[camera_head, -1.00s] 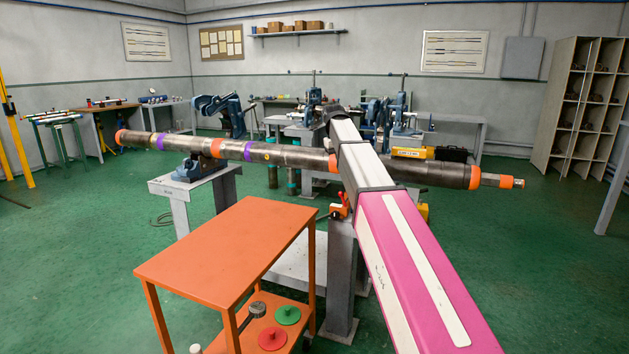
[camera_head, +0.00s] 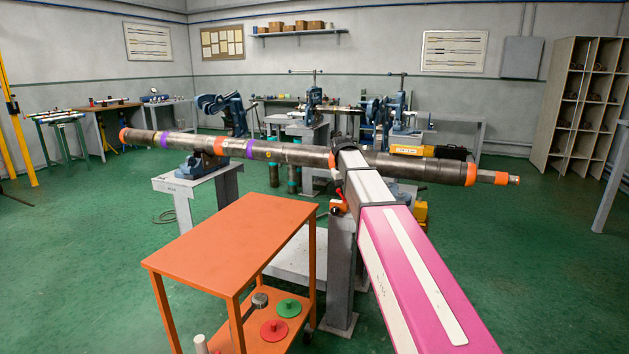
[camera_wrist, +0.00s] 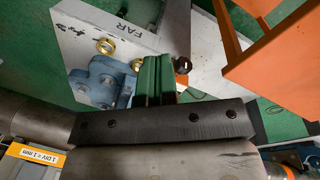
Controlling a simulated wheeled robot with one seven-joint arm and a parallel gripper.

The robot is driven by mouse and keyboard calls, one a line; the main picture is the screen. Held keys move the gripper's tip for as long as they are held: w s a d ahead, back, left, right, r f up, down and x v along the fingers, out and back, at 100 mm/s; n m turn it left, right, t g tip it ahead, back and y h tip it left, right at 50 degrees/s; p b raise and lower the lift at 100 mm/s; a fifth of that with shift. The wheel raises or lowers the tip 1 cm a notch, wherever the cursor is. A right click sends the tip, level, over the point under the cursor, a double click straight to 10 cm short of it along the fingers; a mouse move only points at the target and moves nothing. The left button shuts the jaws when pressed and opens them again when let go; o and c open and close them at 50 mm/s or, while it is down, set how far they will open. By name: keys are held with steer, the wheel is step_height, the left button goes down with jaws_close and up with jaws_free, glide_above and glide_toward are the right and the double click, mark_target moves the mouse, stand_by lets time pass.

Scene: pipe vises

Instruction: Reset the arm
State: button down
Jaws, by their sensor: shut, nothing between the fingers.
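My arm (camera_head: 405,250), with its pink cover, reaches from the lower right to the long pipe (camera_head: 285,153). Its far end overlaps the pipe in the head view, and my gripper is hidden there. In the wrist view my gripper (camera_wrist: 157,62) shows as two green fingers side by side, shut and empty. They point toward a white plate marked "FAR" (camera_wrist: 75,40) and a blue vise part (camera_wrist: 103,80). I cannot tell the gap between the fingers and these.
An orange cart (camera_head: 235,240) stands left of my arm, with green (camera_head: 288,307) and red (camera_head: 273,330) discs on its lower shelf; it also shows at upper right in the wrist view (camera_wrist: 285,60). A grey stand (camera_head: 340,270) is close by. Green floor at right is free.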

steer(key=s+d+f+m+y, duration=0.1)
steer(key=s+d+f, duration=0.2)
steer(key=s+f, duration=1.1)
steer(key=s+d+f+m, duration=0.1)
steer(key=s+d+f, duration=0.2)
steer(key=s+f, duration=1.1)
step_height(320, 180, down, 2)
steer(key=shift+d+f+y, duration=0.15)
steer(key=shift+d+y, duration=0.2)
steer(key=shift+y, duration=0.05)
